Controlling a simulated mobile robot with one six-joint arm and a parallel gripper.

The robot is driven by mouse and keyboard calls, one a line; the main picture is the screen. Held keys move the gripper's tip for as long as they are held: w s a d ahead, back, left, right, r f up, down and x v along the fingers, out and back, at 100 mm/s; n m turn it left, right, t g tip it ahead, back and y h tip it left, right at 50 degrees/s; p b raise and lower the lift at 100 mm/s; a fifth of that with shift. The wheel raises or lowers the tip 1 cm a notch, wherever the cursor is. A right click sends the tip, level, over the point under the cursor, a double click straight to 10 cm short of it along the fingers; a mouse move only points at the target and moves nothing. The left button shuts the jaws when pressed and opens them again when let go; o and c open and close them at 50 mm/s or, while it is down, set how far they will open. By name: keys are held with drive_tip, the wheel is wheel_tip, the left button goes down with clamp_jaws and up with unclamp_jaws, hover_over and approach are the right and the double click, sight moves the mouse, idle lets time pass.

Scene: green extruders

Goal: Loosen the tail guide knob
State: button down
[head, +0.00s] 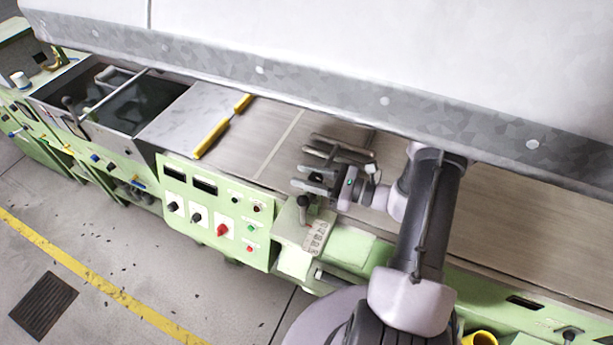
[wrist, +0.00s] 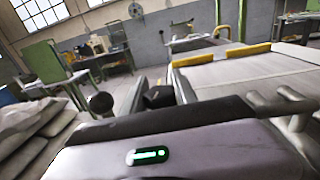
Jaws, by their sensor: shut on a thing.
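My gripper (head: 315,180) is over the near edge of the grey table, beside the metal guide rods (head: 340,150). Its two fingers (wrist: 159,92) are closed around a small black knob, which I take for the tail guide knob (wrist: 158,98). In the head view the fingers and wrist mostly hide this knob. The rods also show at the right of the wrist view (wrist: 280,106). How far the knob is turned cannot be seen.
A dark ball-topped lever (head: 304,202) stands just below my gripper, near a green control panel (head: 215,215) with several knobs.

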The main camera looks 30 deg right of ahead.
drive_tip(key=n+g+y, duration=0.1)
drive_tip(key=n+g+y+b, duration=0.1)
drive_tip(key=g, duration=0.1)
drive_tip(key=shift+s+a+n+y, duration=0.2)
drive_tip(key=shift+s+n+y, duration=0.1)
drive_tip(key=shift+n+y, duration=0.1)
drive_tip(key=c, duration=1)
unclamp_jaws()
drive_tip(key=shift+o, duration=0.2)
drive_tip(key=shift+d, duration=0.1)
drive_tip(key=p+v, duration=0.1)
drive_tip(key=v, duration=1.6)
drive_tip(key=shift+d, duration=0.2)
drive_tip(key=shift+r, duration=0.1)
